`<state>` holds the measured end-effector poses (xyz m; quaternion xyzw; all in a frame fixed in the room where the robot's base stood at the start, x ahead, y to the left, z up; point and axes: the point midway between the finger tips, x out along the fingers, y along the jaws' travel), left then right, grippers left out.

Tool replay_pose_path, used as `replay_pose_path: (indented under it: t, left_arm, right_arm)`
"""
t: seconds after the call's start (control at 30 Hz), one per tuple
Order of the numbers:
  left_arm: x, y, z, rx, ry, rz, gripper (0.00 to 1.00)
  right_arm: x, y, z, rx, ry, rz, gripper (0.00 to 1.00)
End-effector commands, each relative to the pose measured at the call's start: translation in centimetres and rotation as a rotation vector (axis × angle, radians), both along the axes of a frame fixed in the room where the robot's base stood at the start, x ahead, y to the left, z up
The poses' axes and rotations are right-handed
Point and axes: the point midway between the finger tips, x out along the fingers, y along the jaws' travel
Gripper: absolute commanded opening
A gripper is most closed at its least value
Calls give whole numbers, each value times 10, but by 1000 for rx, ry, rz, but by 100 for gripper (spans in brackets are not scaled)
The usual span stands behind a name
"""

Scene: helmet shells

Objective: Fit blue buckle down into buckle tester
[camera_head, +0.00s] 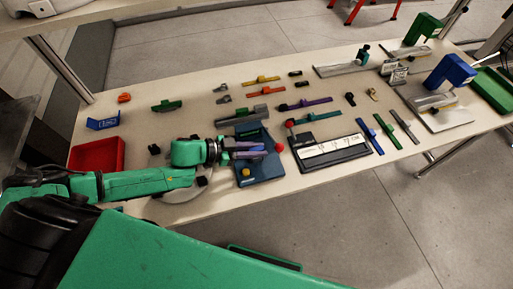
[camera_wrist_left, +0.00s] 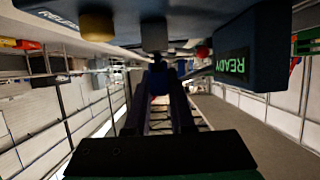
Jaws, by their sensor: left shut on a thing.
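In the left wrist view the tester (camera_wrist_left: 205,20) appears inverted, with a lit READY display (camera_wrist_left: 232,65). There the gripper (camera_wrist_left: 158,78) is shut on the small blue buckle (camera_wrist_left: 157,68). The buckle is in line with a grey post (camera_wrist_left: 154,35) on the tester; I cannot tell whether they touch. My right gripper is in neither view.
A black and white panel box (camera_head: 328,152) stands just right of the tester. A red tray (camera_head: 97,142) and a blue holder (camera_head: 103,122) are at the left. Several coloured straps and small parts lie behind. Blue (camera_head: 452,72) and green (camera_head: 424,27) stands are at the right.

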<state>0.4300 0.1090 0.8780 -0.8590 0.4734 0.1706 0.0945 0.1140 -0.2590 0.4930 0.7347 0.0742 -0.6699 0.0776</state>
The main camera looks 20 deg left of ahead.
Motion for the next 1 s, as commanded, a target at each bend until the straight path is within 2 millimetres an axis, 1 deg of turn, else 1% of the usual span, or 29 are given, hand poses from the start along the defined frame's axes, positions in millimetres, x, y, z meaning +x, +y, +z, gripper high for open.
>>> replay_pose_path:
  t: [0.3, 0.33, 0.37, 0.4, 0.87, 0.93, 1.0]
  left_arm:
    - [0, 0, -10, 1, 2, 0, 0]
    - [0, 0, -9, 1, 2, 0, 29]
    - [0, 0, -9, 1, 2, 0, 41]
    - [0, 0, -9, 1, 2, 0, 56]
    - [-1, 1, -8, 1, 1, 0, 57]
    - [-3, 5, -7, 1, 3, 1, 57]
    - [-8, 12, -5, 2, 4, 3, 57]
  right_arm:
    - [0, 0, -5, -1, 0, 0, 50]
    - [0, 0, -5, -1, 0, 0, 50]
    - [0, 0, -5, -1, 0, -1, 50]
    - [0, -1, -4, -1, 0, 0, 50]
    - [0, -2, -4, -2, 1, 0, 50]
    - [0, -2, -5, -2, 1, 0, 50]
    - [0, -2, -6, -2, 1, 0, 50]
